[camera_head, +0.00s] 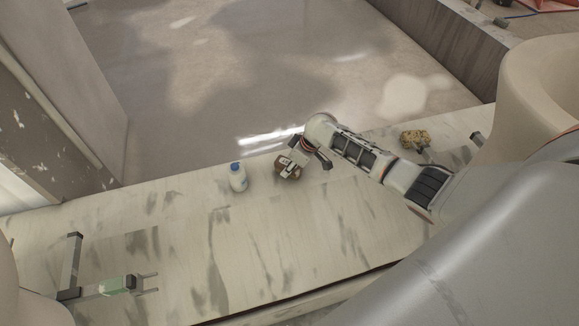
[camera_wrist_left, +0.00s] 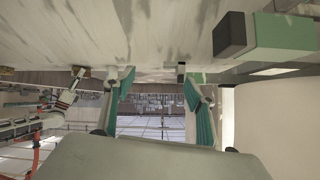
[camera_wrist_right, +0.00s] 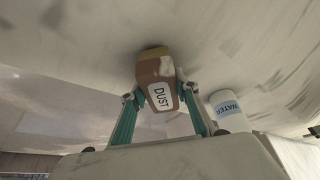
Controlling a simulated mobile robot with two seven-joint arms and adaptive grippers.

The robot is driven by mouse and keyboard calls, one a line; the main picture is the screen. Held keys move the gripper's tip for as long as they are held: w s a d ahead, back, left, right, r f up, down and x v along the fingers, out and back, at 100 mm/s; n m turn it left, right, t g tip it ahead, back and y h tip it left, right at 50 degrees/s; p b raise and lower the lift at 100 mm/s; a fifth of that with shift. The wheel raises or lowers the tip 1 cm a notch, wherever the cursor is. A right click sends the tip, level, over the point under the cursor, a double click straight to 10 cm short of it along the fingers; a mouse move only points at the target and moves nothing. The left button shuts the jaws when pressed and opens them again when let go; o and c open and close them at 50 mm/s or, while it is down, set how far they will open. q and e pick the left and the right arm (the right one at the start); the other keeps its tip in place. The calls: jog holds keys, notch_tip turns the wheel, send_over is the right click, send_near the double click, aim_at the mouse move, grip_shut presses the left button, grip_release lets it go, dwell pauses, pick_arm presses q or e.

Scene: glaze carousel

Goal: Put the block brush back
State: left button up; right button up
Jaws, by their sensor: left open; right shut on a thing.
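The block brush (camera_head: 284,173) is a small brown block near the far edge of the pale worktop. In the right wrist view the brush (camera_wrist_right: 157,82) shows a white label reading "DUST" and a yellowish band at its far end. My right gripper (camera_head: 293,166) is shut on it, one finger on each side. I cannot tell whether the brush touches the worktop. My left gripper (camera_wrist_left: 157,90) is open and empty in the left wrist view; it does not show in the head view.
A white bottle (camera_head: 238,180) with a blue cap stands just left of the brush; its label reads "WATER" in the right wrist view (camera_wrist_right: 227,110). A two-pronged bracket with a green part (camera_head: 112,286) is at front left. A speckled yellow sponge (camera_head: 415,138) lies at right. The worktop middle is clear.

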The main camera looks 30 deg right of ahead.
jog(key=shift+f, duration=0.25)
jog(key=o, duration=1)
